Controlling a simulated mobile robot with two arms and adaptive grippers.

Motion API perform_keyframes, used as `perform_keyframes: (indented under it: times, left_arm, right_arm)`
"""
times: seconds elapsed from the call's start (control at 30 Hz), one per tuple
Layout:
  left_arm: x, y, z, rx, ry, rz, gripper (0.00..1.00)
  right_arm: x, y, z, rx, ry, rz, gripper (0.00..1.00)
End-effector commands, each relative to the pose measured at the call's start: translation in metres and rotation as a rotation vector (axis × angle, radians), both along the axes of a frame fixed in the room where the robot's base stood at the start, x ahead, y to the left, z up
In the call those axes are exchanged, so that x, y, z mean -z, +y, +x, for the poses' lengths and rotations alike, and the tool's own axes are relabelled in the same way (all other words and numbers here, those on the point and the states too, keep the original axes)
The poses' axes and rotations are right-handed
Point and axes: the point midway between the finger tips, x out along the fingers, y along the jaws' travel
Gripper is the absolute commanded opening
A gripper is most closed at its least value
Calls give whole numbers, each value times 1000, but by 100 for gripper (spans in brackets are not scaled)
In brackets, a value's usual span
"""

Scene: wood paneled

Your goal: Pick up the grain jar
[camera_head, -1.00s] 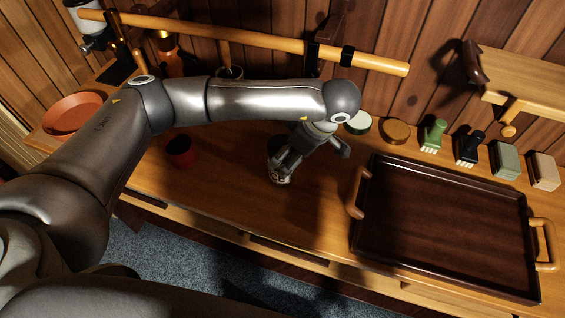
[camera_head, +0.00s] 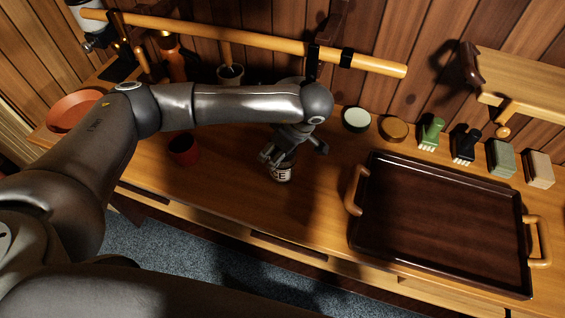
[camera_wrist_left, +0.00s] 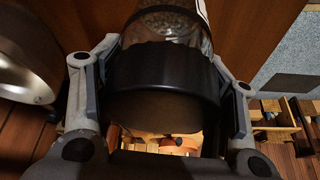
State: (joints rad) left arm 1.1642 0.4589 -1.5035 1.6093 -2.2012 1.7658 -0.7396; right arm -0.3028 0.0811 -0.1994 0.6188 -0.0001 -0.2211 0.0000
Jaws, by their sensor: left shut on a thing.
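The grain jar is a clear jar with a black lid and a pale label with dark letters. In the head view its lower part (camera_head: 281,174) shows below my left gripper (camera_head: 288,152), over the front half of the wooden counter. In the left wrist view the jar's black lid (camera_wrist_left: 163,80) fills the space between the two fingers, with grains behind the glass above it. My left gripper is shut on the jar from both sides at the lid. I cannot tell whether the jar's base touches the counter. My right gripper is not in view.
A dark tray (camera_head: 440,223) with wooden handles lies to the right. A red cup (camera_head: 184,149) stands to the left, with an orange bowl (camera_head: 75,109) farther left. A wooden rail (camera_head: 250,43) runs along the wall.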

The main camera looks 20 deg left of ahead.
Motion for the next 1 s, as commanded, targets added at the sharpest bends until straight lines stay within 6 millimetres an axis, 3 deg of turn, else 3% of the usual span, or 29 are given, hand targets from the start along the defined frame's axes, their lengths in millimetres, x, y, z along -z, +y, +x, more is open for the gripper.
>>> perform_keyframes:
  times: [0.03,0.33,0.67,0.87,1.0]
  left_arm:
    - [0,0,0,0,-1,0,40]
    - [-1,-1,1,0,-3,-2,2]
    - [-8,-1,1,1,-4,-1,2]
    - [-31,0,2,2,-6,-3,2]
    - [-47,-8,-13,5,-5,-3,2]
  right_arm:
    - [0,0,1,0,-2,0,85]
    - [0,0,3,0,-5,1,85]
    - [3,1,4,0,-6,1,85]
    - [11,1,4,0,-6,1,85]
    - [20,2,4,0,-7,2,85]
